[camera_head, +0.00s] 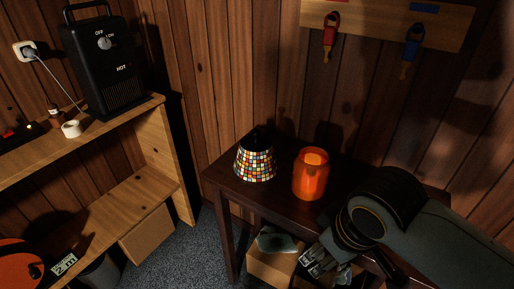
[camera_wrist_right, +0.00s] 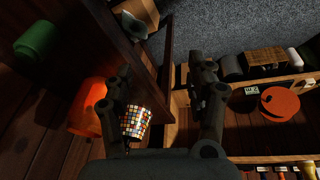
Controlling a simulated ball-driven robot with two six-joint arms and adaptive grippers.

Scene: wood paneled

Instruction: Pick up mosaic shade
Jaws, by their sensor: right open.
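The mosaic shade (camera_head: 256,162), a small cone of multicoloured tiles with a dark top, stands upright on the dark wooden table (camera_head: 285,150). In the right wrist view the shade (camera_wrist_right: 137,121) shows beyond my left-hand finger, partly hidden by it. My right gripper (camera_head: 316,262) is at the table's front side, lower and to the right of the shade, apart from it. In the right wrist view its two fingers (camera_wrist_right: 165,80) are spread with nothing held between them. My left gripper is in neither view.
A glowing orange jar (camera_head: 311,174) stands on the table just right of the shade. A box (camera_head: 270,268) with items sits under the table. A wooden shelf with a black heater (camera_head: 104,68) is at left. A key rack (camera_head: 385,20) hangs above. Carpet lies between shelf and table.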

